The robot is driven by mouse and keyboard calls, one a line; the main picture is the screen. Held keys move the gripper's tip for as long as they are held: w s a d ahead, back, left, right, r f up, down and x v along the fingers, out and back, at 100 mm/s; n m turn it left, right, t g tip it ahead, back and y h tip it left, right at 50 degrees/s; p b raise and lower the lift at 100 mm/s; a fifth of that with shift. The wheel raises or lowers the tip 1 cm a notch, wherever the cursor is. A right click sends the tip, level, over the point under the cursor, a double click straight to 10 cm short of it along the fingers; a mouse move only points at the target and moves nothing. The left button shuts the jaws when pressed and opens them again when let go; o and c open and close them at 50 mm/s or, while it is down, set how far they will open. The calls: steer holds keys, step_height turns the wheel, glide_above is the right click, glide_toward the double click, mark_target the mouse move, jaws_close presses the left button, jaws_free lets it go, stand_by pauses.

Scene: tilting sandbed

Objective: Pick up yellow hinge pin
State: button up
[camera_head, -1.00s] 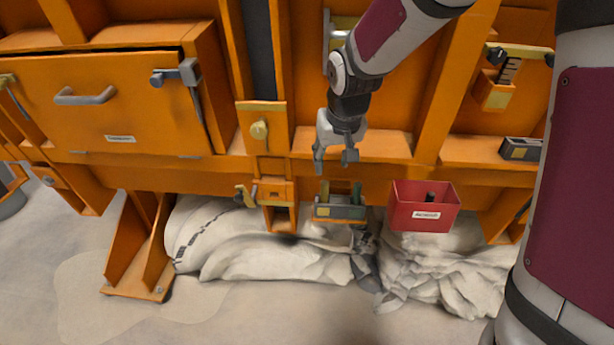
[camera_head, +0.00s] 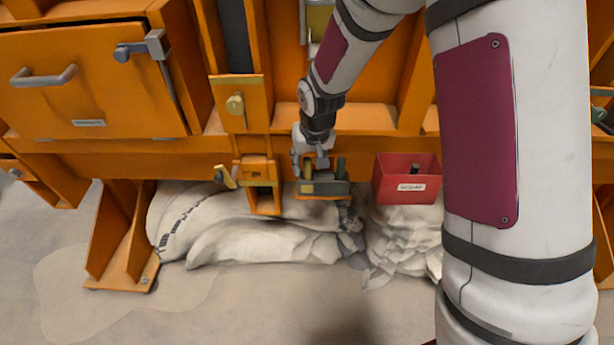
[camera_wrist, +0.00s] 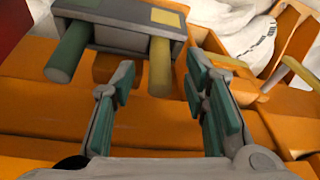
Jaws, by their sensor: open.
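The yellow hinge pin (camera_wrist: 160,70) stands in a grey holder (camera_wrist: 125,38), at the holder's right in the wrist view. A green pin (camera_wrist: 70,50) stands at its left. My gripper (camera_wrist: 160,66) is open, with one finger on each side of the yellow pin; the left finger lies between the two pins. A gap shows between each finger and the pin. In the head view the holder (camera_head: 325,188) hangs on the orange frame, and my gripper (camera_head: 312,160) is just above it, partly hiding the yellow pin.
A red bin (camera_head: 407,185) with a dark item inside hangs just right of the holder. An orange bracket (camera_head: 262,185) with a yellow lever is close on the left. White sacks (camera_head: 250,230) lie below. An orange drawer (camera_head: 90,85) with a handle is at upper left.

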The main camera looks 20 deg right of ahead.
steer(key=shift+w+f, duration=0.25)
steer(key=shift+f, duration=0.45)
jaws_close()
steer(key=shift+r, duration=0.15)
